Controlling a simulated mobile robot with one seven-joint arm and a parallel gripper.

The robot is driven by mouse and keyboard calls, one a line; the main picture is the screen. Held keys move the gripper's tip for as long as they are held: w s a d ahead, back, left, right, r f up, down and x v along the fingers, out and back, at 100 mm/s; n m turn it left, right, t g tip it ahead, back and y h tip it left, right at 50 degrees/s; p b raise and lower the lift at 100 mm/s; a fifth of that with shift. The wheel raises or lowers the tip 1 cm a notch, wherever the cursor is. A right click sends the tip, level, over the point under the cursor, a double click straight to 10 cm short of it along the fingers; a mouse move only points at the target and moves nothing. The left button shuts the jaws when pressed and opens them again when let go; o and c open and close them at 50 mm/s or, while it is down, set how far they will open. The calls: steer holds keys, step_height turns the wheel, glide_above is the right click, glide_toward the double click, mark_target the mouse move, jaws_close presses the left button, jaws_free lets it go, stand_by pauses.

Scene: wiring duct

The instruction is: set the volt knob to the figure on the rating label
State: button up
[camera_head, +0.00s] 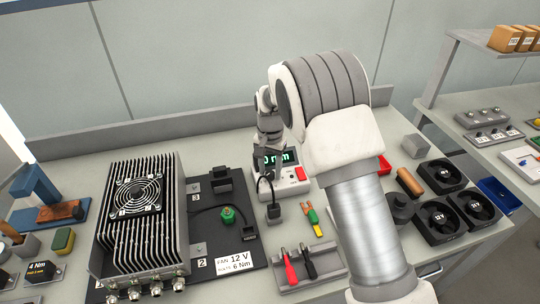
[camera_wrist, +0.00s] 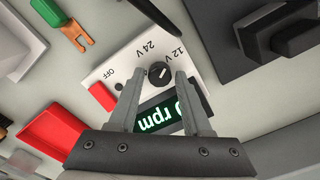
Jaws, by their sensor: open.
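The volt knob (camera_wrist: 159,73) is a small black dial with a white mark on a white control box (camera_wrist: 118,70). Printed around it are OFF, 24 V and 12 V; I cannot tell for certain which one the mark points to. The box also shows in the head view (camera_head: 291,188), partly behind my arm. My gripper (camera_wrist: 158,78) is open, its fingers apart on either side of the knob; I cannot tell whether they touch it. The rating label (camera_head: 234,261) reads FAN 12 V and NUTS 6 Nm, at the front of a dark mat.
The box has a green display (camera_wrist: 162,113) reading rpm and a red button (camera_wrist: 103,96). A finned heatsink unit with a fan (camera_head: 138,196) stands left. A tray with red and black probes (camera_head: 306,270) lies in front. Several black fans (camera_head: 440,175) stand right. A red bin (camera_wrist: 55,132) is beside the box.

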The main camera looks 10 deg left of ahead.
mark_target(270, 173)
step_height(270, 173, up, 17)
steer(key=shift+p, duration=0.4)
steer(key=shift+r, duration=0.1)
steer(key=s+d+r+n+t+y, duration=0.1)
steer(key=s+d+r, duration=0.5)
steer(key=d, duration=0.2)
steer(key=s+d+r+t, duration=0.2)
steer(key=s+d+r, duration=0.4)
steer(key=d, duration=0.3)
steer(key=s+d+f+t, duration=0.1)
steer(key=s+d, duration=0.3)
steer(key=s, duration=0.4)
steer(key=s+d+f+n+t+h, duration=0.1)
steer(key=s+d, duration=0.3)
steer(key=s, duration=0.4)
steer(key=shift+s+d+f+n+t, duration=0.3)
steer(key=shift+s+d+f, duration=0.1)
steer(key=shift+f, duration=0.35)
